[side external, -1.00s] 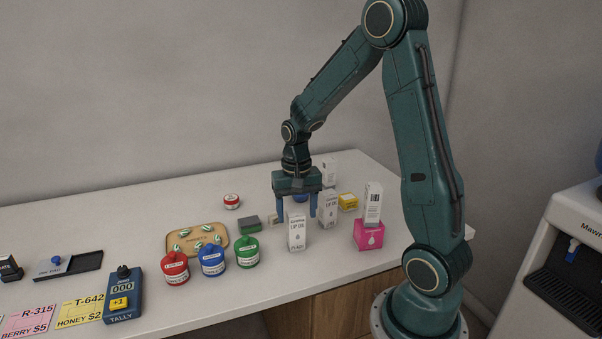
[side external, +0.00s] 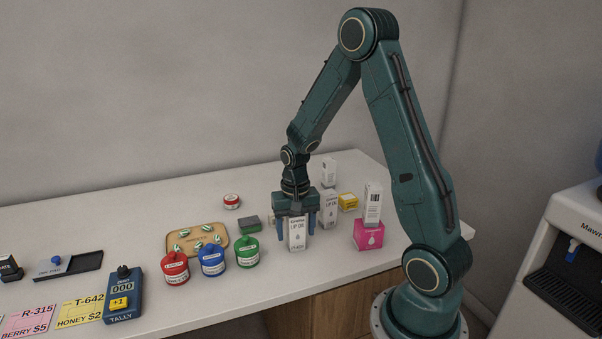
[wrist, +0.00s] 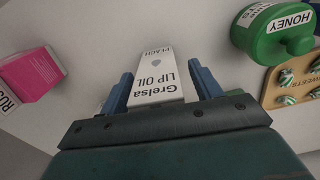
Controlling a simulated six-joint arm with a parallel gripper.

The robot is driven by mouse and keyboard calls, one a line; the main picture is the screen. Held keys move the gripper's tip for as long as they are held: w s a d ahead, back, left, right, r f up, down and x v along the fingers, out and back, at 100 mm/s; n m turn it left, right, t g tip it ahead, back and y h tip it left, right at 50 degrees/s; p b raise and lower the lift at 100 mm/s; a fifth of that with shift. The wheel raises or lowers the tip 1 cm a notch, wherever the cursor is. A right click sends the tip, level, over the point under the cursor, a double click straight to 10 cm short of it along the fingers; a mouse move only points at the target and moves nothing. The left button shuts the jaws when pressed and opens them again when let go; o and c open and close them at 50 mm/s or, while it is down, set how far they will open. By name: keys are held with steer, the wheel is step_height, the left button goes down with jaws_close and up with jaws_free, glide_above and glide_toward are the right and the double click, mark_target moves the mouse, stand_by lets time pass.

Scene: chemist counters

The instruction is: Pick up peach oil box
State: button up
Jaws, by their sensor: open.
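The peach oil box (side external: 297,235) is a white upright carton lettered LIP OIL and PEACH, standing on the counter near its front edge in the side view. In the wrist view the peach oil box (wrist: 156,80) lies between the two blue fingers. My gripper (side external: 297,226) is lowered over it, with one finger on each side of the box. The fingers are open, and a small gap shows beside the box in the wrist view (wrist: 160,92).
Another white lip oil box (side external: 328,210) stands close on the right. A white box (side external: 373,203) stands on a pink box (side external: 369,234). A yellow box (side external: 348,202) is behind. Green (side external: 247,251), blue (side external: 212,261) and red (side external: 175,268) jars stand left, before a sweets tray (side external: 176,238).

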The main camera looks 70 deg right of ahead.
steer(key=shift+c, duration=0.4)
steer(key=c, duration=1)
steer(key=shift+r, duration=0.2)
step_height(320, 180, up, 20)
steer(key=shift+f, duration=0.15)
stand_by(0.5)
